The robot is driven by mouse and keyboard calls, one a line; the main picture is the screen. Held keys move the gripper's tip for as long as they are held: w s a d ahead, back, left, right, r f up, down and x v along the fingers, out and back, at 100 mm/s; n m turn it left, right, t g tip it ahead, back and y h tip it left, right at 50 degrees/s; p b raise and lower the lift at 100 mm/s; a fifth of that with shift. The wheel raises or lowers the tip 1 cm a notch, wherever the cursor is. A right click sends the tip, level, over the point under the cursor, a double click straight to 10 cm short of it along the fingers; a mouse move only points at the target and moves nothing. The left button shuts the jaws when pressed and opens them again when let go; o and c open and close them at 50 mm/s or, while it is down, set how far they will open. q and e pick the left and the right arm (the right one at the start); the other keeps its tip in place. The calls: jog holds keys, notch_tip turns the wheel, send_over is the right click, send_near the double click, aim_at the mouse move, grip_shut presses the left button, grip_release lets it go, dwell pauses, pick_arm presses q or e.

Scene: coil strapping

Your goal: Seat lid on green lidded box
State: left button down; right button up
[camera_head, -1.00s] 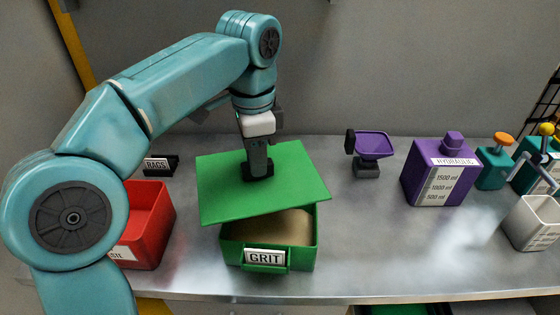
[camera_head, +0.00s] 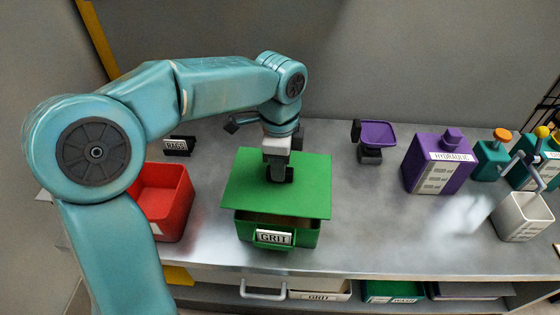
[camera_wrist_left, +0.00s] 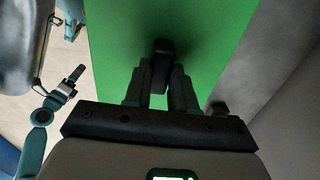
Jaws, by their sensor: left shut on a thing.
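The green lid (camera_head: 305,199) is a flat square plate held over the green box (camera_head: 251,232) labelled GRIT. In the head view the lid covers most of the box opening. A dark gap shows under its front edge, and the lid looks a little turned against the box. My left gripper (camera_head: 278,176) is shut on the lid's dark knob, at the lid's middle. In the left wrist view the fingers close on the dark knob (camera_wrist_left: 159,62) with the green lid behind it. Whether the lid's rear edge touches the box is hidden.
A red bin (camera_head: 166,205) stands left of the green box. A RAGS sign (camera_head: 178,145) is behind it. The bench between is clear.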

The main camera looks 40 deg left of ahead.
aim_at(280, 184)
pick_arm(q)
notch_tip(280, 184, down, 4)
jog(key=b, duration=0.3)
jog(key=shift+f, duration=0.7)
jog(key=shift+f+b, duration=0.5)
jog(key=shift+f, duration=0.3)
dwell(0.4)
jog(key=c, duration=0.8)
grip_release()
jog(key=shift+c, duration=0.2)
jog(key=shift+r, duration=0.1)
notch_tip(280, 184, up, 16)
jog(key=p, duration=0.2)
